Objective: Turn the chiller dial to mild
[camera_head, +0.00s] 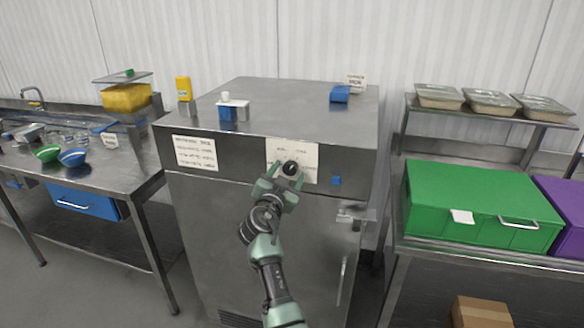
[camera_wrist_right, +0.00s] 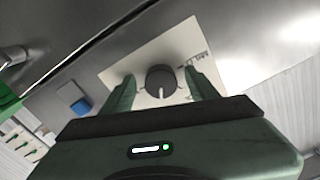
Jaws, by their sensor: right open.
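The chiller (camera_head: 215,120) is a steel cabinet in the middle of the head view. Its black round dial (camera_head: 290,168) sits on a pale label plate (camera_head: 305,152) on the upper front. The dial also shows in the right wrist view (camera_wrist_right: 160,82), with a white pointer mark on its face. The plate's lettering is too small to read fully. My right gripper (camera_head: 283,178) is in front of the dial, its open fingers (camera_wrist_right: 162,90) on either side of the dial in the wrist view. I cannot tell whether they touch it. My left gripper is not in view.
A blue button (camera_head: 337,181) and a door latch (camera_head: 357,216) are right of the dial. A paper notice (camera_head: 195,154) is left of it. A green box (camera_head: 480,205) stands on the right bench; bowls (camera_head: 73,158) stand on the left table.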

